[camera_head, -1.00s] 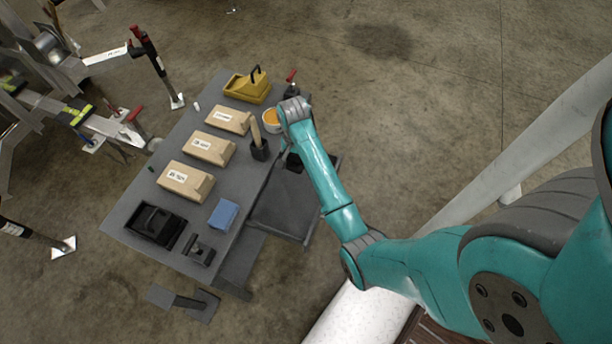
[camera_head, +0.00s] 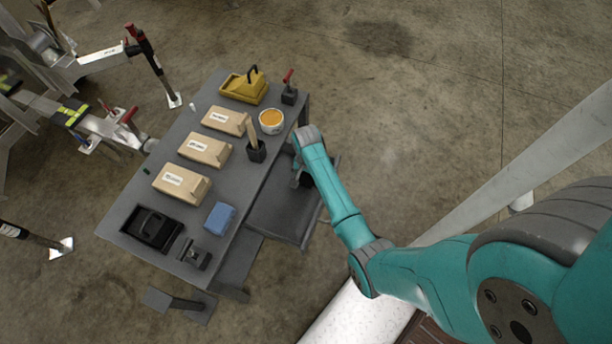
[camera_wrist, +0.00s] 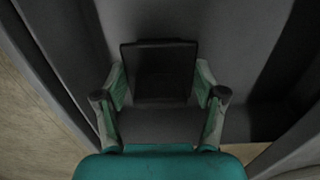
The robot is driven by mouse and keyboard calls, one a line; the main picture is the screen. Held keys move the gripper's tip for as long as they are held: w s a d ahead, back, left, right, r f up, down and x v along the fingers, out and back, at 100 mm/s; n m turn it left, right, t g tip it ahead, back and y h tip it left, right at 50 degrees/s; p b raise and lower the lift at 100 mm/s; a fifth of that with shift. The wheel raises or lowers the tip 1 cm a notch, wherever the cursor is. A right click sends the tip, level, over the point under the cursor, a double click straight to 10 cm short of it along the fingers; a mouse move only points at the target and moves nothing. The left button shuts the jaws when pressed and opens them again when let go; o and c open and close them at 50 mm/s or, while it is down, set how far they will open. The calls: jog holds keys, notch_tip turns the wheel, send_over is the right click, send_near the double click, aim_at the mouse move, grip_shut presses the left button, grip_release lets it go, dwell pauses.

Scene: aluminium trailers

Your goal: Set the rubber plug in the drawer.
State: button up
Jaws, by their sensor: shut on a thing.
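The grey drawer (camera_head: 275,226) is pulled out from the right side of the table. In the wrist view, grey drawer walls and floor (camera_wrist: 228,35) surround my gripper (camera_wrist: 160,98). My gripper is shut on a black, square-faced block, which looks like the rubber plug (camera_wrist: 160,73). The plug is between the two fingers, over or in the drawer; I cannot tell whether it touches the floor. In the head view my gripper (camera_head: 301,178) is mostly hidden under my wrist, at the drawer's far end.
On the grey table (camera_head: 222,185) stand several brown boxes (camera_head: 205,149), an orange-filled tub (camera_head: 271,122), a black holder with a wooden handle (camera_head: 256,151), a blue block (camera_head: 220,218) and a black tray (camera_head: 152,228). The drawer's near part is clear.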

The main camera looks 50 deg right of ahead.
jog(key=shift+f, duration=0.2)
jog(key=shift+f, duration=0.1)
jog(key=o, duration=1.2)
notch_tip(320, 180, up, 12)
jog(key=shift+r, duration=0.15)
